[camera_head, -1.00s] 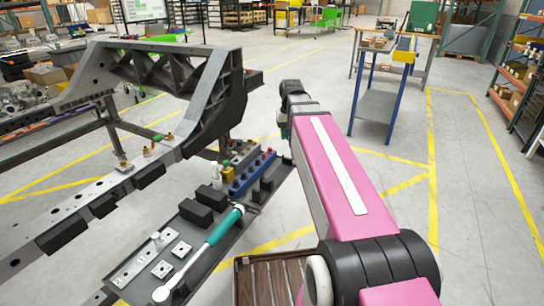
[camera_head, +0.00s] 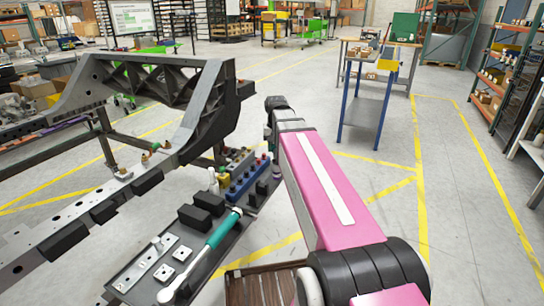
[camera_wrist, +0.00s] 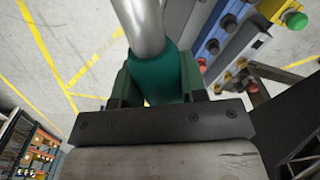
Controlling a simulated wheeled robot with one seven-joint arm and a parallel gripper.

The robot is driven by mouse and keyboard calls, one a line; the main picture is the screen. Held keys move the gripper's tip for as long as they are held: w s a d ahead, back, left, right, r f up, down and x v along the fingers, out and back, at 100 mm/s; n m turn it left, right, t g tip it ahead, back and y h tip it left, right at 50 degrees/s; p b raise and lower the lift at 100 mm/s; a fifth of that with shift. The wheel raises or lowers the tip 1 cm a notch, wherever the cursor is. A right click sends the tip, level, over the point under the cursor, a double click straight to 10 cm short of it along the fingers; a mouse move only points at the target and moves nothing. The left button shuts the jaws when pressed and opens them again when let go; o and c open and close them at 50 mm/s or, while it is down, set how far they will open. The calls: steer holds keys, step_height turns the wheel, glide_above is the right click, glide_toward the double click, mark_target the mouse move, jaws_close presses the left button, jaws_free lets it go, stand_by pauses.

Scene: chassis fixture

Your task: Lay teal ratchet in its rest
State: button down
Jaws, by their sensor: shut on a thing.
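In the wrist view my gripper (camera_wrist: 155,84) is shut on the teal ratchet (camera_wrist: 172,72). Its green fingers press on both sides of the teal part, and a silver shaft runs out past the picture's top edge. The ratchet's far end is out of view. In the head view my pink arm hides the gripper and what it holds. A long tool with a teal handle (camera_head: 222,231) and a silver shaft lies along the dark tray (camera_head: 222,262), apart from any visible part of my gripper. I cannot tell which spot is the ratchet's rest.
A blue block with coloured knobs (camera_head: 246,180) stands at the tray's far end, close to my gripper in the wrist view (camera_wrist: 222,28). Black blocks (camera_head: 201,208) sit on the tray. A large grey chassis frame (camera_head: 205,115) rises at left.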

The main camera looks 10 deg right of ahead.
steer(key=shift+w+f+m, duration=0.85)
steer(key=shift+w+f, duration=0.45)
steer(key=shift+f, duration=1)
steer(key=shift+w+f+m, duration=0.9)
steer(key=shift+w+f, duration=0.45)
steer(key=shift+f, duration=0.9)
steer(key=shift+w+f+m, duration=0.85)
steer(key=shift+w+f, duration=0.45)
steer(key=shift+f, duration=2.75)
steer(key=c, duration=0.6)
jaws_free()
steer(key=shift+r, duration=4.5)
